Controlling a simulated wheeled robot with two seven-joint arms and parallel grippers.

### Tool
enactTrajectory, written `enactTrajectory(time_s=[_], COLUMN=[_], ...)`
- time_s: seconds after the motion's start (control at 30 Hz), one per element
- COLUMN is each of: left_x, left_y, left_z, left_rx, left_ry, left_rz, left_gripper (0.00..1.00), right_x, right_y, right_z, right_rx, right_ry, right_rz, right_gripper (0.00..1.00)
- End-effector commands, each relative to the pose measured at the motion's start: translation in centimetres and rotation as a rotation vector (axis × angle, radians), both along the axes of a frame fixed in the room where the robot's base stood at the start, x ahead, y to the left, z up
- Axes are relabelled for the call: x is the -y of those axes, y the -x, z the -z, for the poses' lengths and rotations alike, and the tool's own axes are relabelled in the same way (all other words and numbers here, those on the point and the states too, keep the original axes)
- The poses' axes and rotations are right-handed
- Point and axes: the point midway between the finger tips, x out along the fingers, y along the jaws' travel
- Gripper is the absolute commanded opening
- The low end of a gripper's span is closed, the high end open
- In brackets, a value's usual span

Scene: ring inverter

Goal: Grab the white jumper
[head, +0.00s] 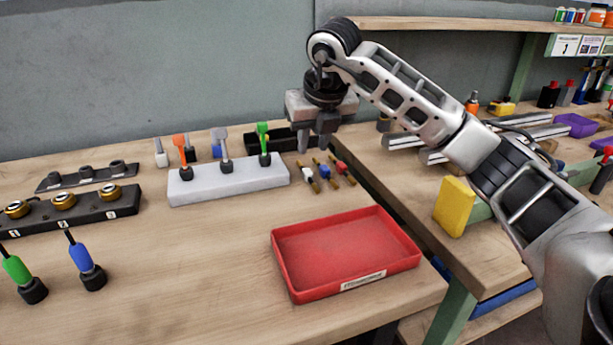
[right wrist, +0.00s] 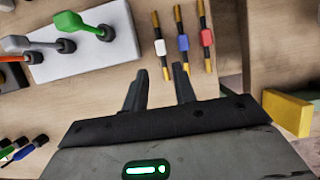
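The white jumper (head: 308,175) lies on the wooden bench, a thin brass-ended rod with a white middle band. It also shows in the right wrist view (right wrist: 160,47), just beyond my fingertips. It is the leftmost of three similar jumpers; the blue jumper (head: 324,171) and the red jumper (head: 341,168) lie to its right. My right gripper (head: 314,146) hangs above and behind the jumpers in the head view. In the right wrist view its two fingers (right wrist: 159,80) are apart with nothing between them. My left gripper is not in view.
A dark tray (head: 284,140) lies behind. A red tray (head: 345,252) sits in front. A yellow block (head: 455,207) is at the right bench.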

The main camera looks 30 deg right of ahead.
Motion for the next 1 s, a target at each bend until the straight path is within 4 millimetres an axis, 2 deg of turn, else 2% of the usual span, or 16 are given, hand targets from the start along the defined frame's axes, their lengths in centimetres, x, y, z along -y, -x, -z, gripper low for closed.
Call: enactTrajectory(time_s=[0.1,0.37,0.63,0.73,0.97,1.0], left_x=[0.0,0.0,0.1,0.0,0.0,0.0], left_y=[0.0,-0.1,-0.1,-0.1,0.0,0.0], left_z=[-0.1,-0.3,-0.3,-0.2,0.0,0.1], left_rx=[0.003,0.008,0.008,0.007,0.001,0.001], left_ry=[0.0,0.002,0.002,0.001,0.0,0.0], left_rz=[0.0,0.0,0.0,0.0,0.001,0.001], left_gripper=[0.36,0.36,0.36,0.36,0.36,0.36], right_x=[0.1,0.4,1.0,1.1,1.1,1.1], right_y=[-0.7,-1.5,-3.1,-3.4,-3.4,-3.4], right_z=[2.0,3.7,7.2,7.8,7.9,7.9], right_rx=[-0.004,-0.002,-0.001,-0.001,0.001,0.001], right_ry=[-0.001,0.0,-0.002,-0.001,0.0,0.0], right_rz=[0.0,-0.002,-0.003,-0.003,-0.004,-0.004], right_gripper=[0.27,0.27,0.27,0.27,0.27,0.19])
